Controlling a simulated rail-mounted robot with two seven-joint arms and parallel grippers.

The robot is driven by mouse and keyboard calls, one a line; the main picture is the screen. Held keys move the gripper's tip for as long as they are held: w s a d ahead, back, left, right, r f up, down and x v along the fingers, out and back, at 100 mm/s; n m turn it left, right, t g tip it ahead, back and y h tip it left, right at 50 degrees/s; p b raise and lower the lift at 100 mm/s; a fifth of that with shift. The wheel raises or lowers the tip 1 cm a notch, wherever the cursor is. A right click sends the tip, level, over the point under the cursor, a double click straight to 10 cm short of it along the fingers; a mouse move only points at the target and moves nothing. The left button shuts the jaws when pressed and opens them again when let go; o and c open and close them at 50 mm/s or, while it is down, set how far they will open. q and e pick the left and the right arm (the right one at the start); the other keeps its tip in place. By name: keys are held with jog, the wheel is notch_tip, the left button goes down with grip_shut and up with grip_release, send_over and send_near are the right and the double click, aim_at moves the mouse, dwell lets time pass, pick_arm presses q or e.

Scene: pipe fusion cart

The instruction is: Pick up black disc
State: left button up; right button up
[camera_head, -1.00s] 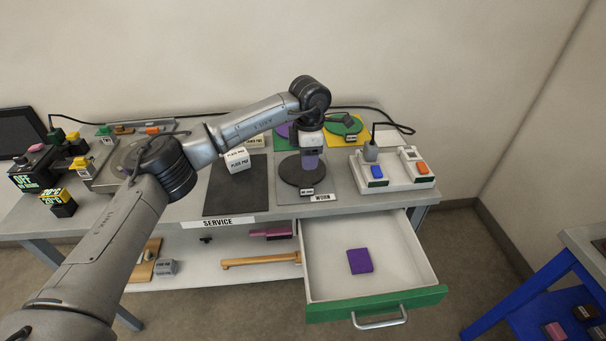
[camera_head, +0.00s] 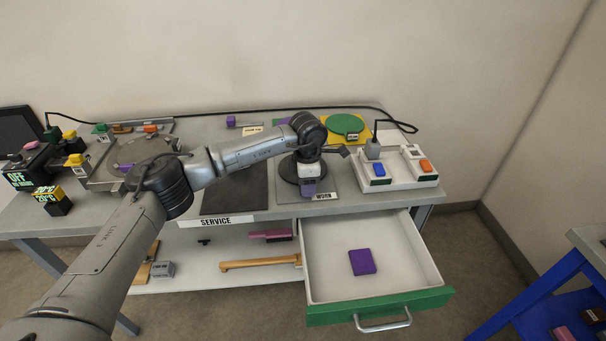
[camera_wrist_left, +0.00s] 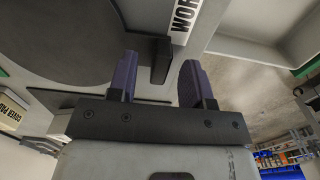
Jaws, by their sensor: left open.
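The black disc (camera_head: 285,168) lies on the grey plate marked WORN (camera_head: 322,185), partly hidden by my left wrist. In the left wrist view the dark round disc (camera_wrist_left: 60,40) fills the upper left. An upright black tab (camera_wrist_left: 160,60) stands at its edge. My left gripper (camera_head: 308,188) points down at the front edge of the disc. In the wrist view its two purple fingers (camera_wrist_left: 158,85) are apart, with the tab showing in line with the gap between them. I cannot tell whether they touch it. My right gripper is not in view.
A green disc on a yellow pad (camera_head: 366,130) lies behind. A white tray with blue and orange blocks (camera_head: 398,180) stands right of the plate. A dark mat (camera_head: 230,198) lies left. Below, an open drawer (camera_head: 418,255) holds a purple block (camera_head: 362,262).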

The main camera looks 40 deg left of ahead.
pick_arm(q)
jog(key=shift+f, duration=0.3)
jog(key=shift+r, duration=0.1)
grip_shut()
